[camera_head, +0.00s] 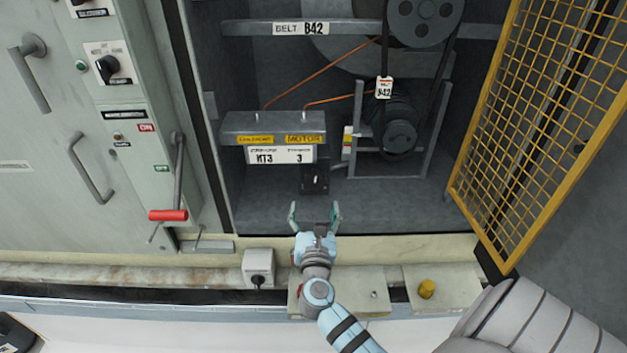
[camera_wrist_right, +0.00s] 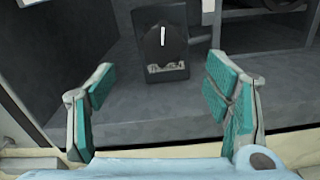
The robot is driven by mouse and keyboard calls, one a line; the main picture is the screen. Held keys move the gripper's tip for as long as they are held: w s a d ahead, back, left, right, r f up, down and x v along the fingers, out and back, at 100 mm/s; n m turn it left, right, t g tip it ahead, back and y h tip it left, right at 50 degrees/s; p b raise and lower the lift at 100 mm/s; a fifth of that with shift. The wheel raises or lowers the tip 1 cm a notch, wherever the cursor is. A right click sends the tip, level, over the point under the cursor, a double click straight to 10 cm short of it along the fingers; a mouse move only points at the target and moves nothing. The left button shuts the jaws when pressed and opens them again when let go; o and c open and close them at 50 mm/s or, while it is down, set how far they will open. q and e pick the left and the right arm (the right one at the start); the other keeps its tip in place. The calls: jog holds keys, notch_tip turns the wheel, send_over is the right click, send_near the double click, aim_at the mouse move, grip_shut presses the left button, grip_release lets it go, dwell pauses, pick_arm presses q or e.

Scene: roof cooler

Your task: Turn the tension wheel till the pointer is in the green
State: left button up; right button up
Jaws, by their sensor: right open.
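A dark round wheel with a white mark (camera_wrist_right: 163,36) is on the front of a small black box (camera_wrist_right: 178,69), straight ahead in the right wrist view. In the head view this box (camera_head: 315,180) stands below the grey motor housing. My right gripper (camera_head: 315,214) is open and empty, in front of the box and apart from it. Its two teal-padded fingers (camera_wrist_right: 157,100) stand left and right of the box in the wrist view. A small coloured scale strip (camera_head: 347,142) is beside the belt frame; its pointer is too small to make out. My left gripper is not in view.
A yellow mesh door (camera_head: 540,110) stands open at the right. A grey cabinet with a red-handled lever (camera_head: 168,215) is at the left. The belt motor (camera_head: 397,125) and pulley (camera_head: 425,15) are behind. The compartment floor (camera_head: 270,212) is clear around the gripper.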

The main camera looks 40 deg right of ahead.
aim_at(314, 183)
jog(key=b+x, duration=0.1)
jog(key=x, duration=1)
jog(key=shift+w+d, duration=0.1)
jog(key=shift+d, duration=0.1)
jog(key=shift+c, duration=1.1)
jog(key=c, duration=1)
